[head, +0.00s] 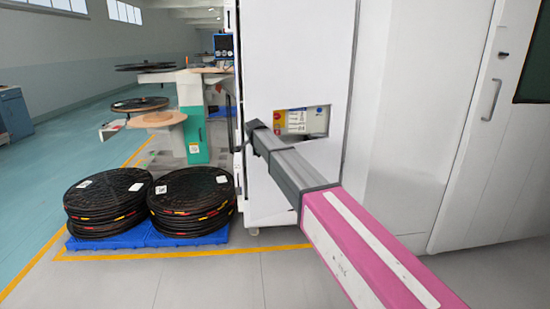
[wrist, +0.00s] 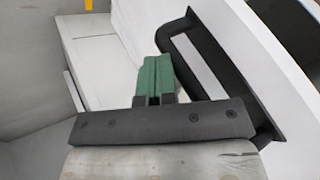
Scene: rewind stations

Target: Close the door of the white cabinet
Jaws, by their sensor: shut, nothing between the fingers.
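A tall white cabinet (head: 295,60) fills the middle of the head view, with a small colored label panel on its face. My arm reaches across in front of it, its far end near the cabinet's left edge; the fingers cannot be made out there. In the wrist view, my gripper (wrist: 153,78) has its green fingers together with nothing between them. A black bar handle (wrist: 215,65) on a white door panel (wrist: 258,60) lies just right of the fingers. Whether the fingers touch the handle is unclear. How far the door stands open cannot be told from these views.
Stacks of black reels (head: 100,203) sit on blue pallets (head: 155,236) at the cabinet's left. A machine with reels and a green panel (head: 194,135) stands behind. A white door with a silver handle (head: 491,100) is at the right. Grey floor lies in front.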

